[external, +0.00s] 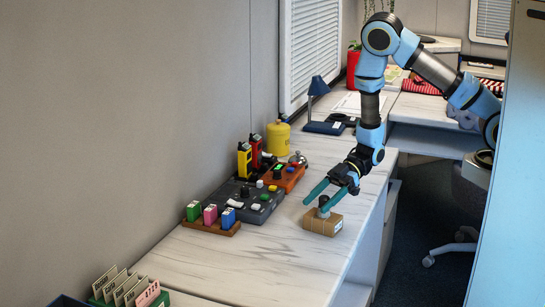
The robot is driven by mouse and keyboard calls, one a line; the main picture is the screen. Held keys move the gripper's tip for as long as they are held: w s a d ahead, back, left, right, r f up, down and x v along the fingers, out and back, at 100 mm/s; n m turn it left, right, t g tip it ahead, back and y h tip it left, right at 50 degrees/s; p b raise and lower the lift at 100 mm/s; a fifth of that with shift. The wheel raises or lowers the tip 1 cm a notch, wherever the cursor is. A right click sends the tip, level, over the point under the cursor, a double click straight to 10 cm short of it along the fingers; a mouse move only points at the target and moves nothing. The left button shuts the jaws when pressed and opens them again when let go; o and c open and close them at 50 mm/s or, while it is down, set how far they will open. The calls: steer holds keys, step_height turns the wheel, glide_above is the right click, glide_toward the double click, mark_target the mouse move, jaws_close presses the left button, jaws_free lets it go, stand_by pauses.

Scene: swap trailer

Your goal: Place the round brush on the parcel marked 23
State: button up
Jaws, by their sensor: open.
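A small brown cardboard parcel (318,228) sits on the worktop near its right front edge. A pale label shows on its right side, but the number is too small to read. A small round object with a grey lower part (324,214), which looks like the round brush, stands upright on top of the parcel. My gripper (317,206) is open, with its teal fingers pointing down and left just above the parcel. The fingers are around or beside the upper part of the round object. They partly hide it, and I cannot tell whether they touch it.
A dark control box (248,200) and an orange box (292,178) stand left of the parcel. A wooden rack (210,227) holds coloured blocks. A yellow canister (278,139) and a blue lamp (319,88) stand farther back. The worktop in front of the parcel is clear.

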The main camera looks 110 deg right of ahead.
steer(key=b+v, duration=0.1)
steer(key=v, duration=0.9)
steer(key=shift+s, duration=0.2)
steer(key=shift+w, duration=0.1)
steer(key=w+a+r+m+g+h, duration=0.2)
steer(key=w+a+r+g+h, duration=0.25)
steer(key=w+h, duration=0.2)
steer(key=s+a+r+m+g+y, duration=0.1)
steer(key=s+a+g, duration=0.2)
steer(key=s+a, duration=0.2)
steer(key=s+a+r+m+g+y, duration=0.1)
steer(key=s+a+g, duration=0.2)
steer(key=a, duration=0.9)
steer(key=s, duration=0.3)
steer(key=shift+m+g, duration=0.35)
steer(key=shift+m, duration=0.05)
